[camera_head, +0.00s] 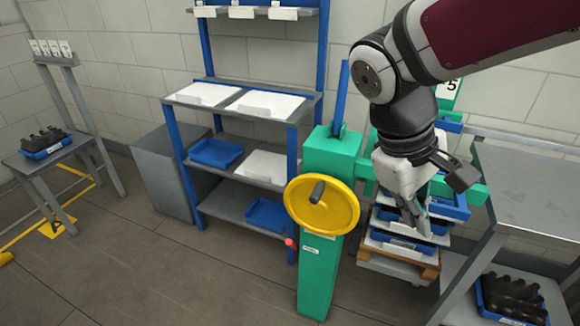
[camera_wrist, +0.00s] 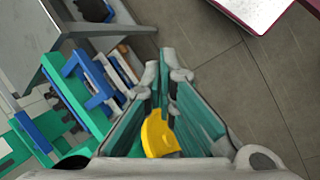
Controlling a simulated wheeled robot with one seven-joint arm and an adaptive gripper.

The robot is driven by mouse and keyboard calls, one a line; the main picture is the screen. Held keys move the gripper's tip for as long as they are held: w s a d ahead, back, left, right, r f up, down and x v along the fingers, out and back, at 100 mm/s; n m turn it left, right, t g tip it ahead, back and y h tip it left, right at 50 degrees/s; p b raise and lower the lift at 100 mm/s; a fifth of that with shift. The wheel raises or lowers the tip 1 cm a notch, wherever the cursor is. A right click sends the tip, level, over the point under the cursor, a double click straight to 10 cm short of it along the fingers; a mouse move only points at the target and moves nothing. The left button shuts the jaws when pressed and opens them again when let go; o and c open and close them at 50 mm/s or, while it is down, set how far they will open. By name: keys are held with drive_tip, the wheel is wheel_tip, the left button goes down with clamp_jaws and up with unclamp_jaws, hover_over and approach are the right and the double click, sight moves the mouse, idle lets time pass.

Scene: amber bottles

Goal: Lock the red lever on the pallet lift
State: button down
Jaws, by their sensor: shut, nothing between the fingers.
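The pallet lift is a green column (camera_head: 318,265) with a yellow handwheel (camera_head: 345,207) on its front, right of the blue shelf rack. A small red knob (camera_head: 290,242), which looks like the end of the red lever, sticks out at the column's left side below the wheel. The rest of the lever is hidden or too small to tell. My gripper (camera_head: 418,225) is shut and empty, pointing down in front of the stacked trays, right of the wheel and apart from the red knob. In the wrist view my gripper (camera_wrist: 166,58) shows a yellow part (camera_wrist: 158,135) behind its fingers; no red knob shows there.
Blue trays stacked on a wooden pallet (camera_head: 400,266) stand behind my gripper. A grey metal table (camera_head: 530,195) is at the right, with a tray of dark bottles (camera_head: 512,298) below. The shelf rack (camera_head: 175,140) is left of the lift. Floor in front is clear.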

drive_tip(key=w+a+f+n+t+h+b, duration=0.1)
drive_tip(key=w+a+f+n+h+b, duration=0.3)
drive_tip(key=f, duration=0.5)
drive_tip(key=w+a+f+n+t+h+b, duration=0.2)
drive_tip(key=w+a+f+n+h+b, duration=0.15)
drive_tip(key=w+f+b, duration=0.45)
drive_tip(key=w+a+f+n+t+h+b, duration=0.1)
drive_tip(key=w+a+f+n+h+b, duration=0.25)
drive_tip(key=f, duration=0.65)
drive_tip(key=a+f+n+t+y+b, duration=0.2)
drive_tip(key=a+f+n+t+b, duration=0.3)
drive_tip(key=a+f, duration=0.4)
drive_tip(key=a+f+n+t+y+b, duration=0.2)
drive_tip(key=a+f+n+t+b, duration=0.4)
drive_tip(key=f, duration=1)
drive_tip(key=a+t+b, duration=0.1)
drive_tip(key=a+t, duration=0.2)
drive_tip(key=shift+a+f+n+t, duration=0.3)
drive_tip(key=shift+f, duration=0.05)
drive_tip(key=b, duration=0.4)
approach(293, 245)
drive_tip(key=w+r, duration=0.1)
drive_tip(key=w+d+r, duration=0.1)
drive_tip(key=w+r, duration=0.2)
drive_tip(key=shift+d, duration=0.35)
drive_tip(key=shift+w, duration=0.1)
